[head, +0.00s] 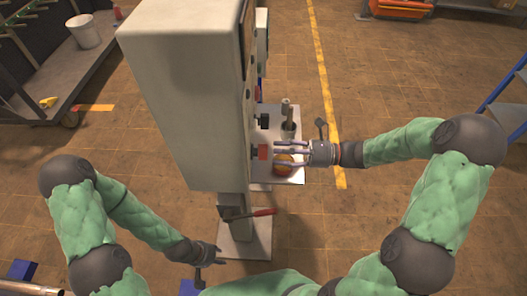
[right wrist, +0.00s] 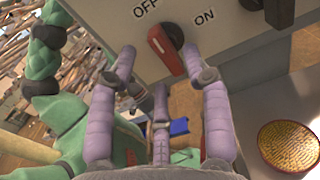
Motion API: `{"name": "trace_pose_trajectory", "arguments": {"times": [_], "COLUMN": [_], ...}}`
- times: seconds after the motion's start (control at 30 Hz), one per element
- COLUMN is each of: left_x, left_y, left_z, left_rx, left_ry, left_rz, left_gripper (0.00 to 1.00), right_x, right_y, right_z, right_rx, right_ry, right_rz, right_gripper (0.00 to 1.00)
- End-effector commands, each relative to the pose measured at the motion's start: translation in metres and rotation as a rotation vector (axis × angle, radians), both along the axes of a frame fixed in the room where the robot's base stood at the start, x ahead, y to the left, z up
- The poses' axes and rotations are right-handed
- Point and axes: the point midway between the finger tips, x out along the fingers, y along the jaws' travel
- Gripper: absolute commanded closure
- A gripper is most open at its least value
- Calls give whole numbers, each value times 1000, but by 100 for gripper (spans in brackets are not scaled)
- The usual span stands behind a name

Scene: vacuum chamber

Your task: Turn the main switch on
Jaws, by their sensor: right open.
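The main switch is a red handle (right wrist: 166,50) on a black round base, on the panel between the labels OFF and ON. The red handle also shows in the head view (head: 263,152) on the side of the grey cabinet (head: 185,100). My right gripper (head: 277,152) is open in front of the switch. In the right wrist view its purple fingers (right wrist: 158,58) stand apart, one on each side of the red handle, with a third finger below. I cannot tell whether any finger touches it. My left gripper (head: 207,257) hangs low, left of the cabinet's foot, small and partly dark.
A small shelf (head: 290,176) below the switch carries a round yellow-red item (head: 284,168) and a metal cylinder (head: 288,128). A black knob (head: 263,121) sits above the switch. A red-handled lever (head: 262,212) sticks out of the cabinet's post.

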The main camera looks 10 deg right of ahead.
Motion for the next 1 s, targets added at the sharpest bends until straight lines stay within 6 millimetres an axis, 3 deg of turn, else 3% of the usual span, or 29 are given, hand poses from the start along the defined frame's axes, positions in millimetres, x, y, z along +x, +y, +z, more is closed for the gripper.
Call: {"name": "trace_pose_trajectory", "arguments": {"times": [0.1, 0.3, 0.73, 0.77, 0.9, 1.0], "left_x": [0, 0, 0, 0, 0, 0], "left_y": [0, 0, 0, 0, 0, 0], "left_z": [-4, -6, -7, -7, -7, -7], "left_rx": [0, 0, 0, 0, 0, 0], "left_ry": [0, 0, 0, 0, 0, 0], "left_rz": [0, 0, 0, 0, 0, 0], "left_gripper": [60, 60, 60, 60, 60, 60], "right_x": [5, 12, 15, 15, 15, 15], "right_y": [21, 44, 52, 52, 52, 52], "right_z": [-1, -1, 0, 0, 0, 0], "right_rx": [0, -1, -1, -1, -1, -1], "right_ry": [-1, 0, 0, 0, 0, 0], "right_rz": [5, 3, 0, 0, 0, 0], "right_gripper": [51, 51, 51, 57, 96, 100]}}
